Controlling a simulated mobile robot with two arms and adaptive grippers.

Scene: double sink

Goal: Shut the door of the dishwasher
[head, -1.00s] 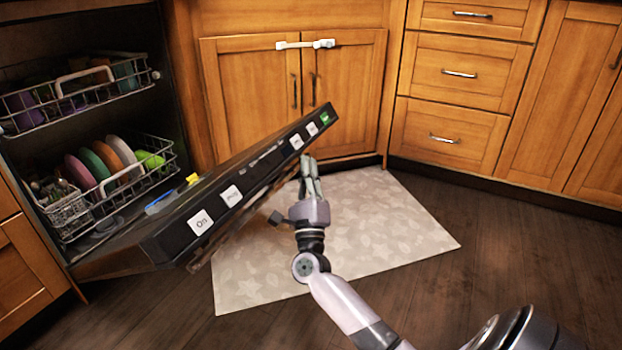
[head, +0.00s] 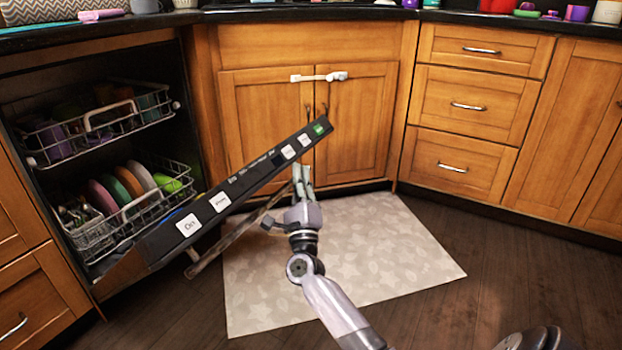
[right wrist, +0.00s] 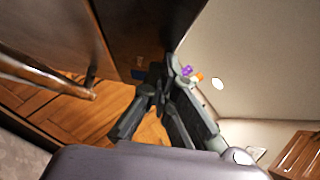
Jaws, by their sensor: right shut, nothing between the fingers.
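The dishwasher door (head: 235,188) is partly open in the head view, tilted up from its hinge at the lower left, with its black control edge and white labels facing me. My right gripper (head: 302,172) is shut and empty at the outer side of the door, near the door's right end. Its fingertips are partly hidden by the door edge, so I cannot tell whether they touch it. In the right wrist view the shut fingers (right wrist: 165,85) point at a dark surface. My left gripper is not in view.
The upper rack (head: 92,130) and lower rack (head: 130,205) hold dishes inside the dishwasher. Wooden cabinets stand behind, with a white lock (head: 318,77) across two doors. A pale mat (head: 390,250) lies on the open floor. A cluttered counter runs along the top.

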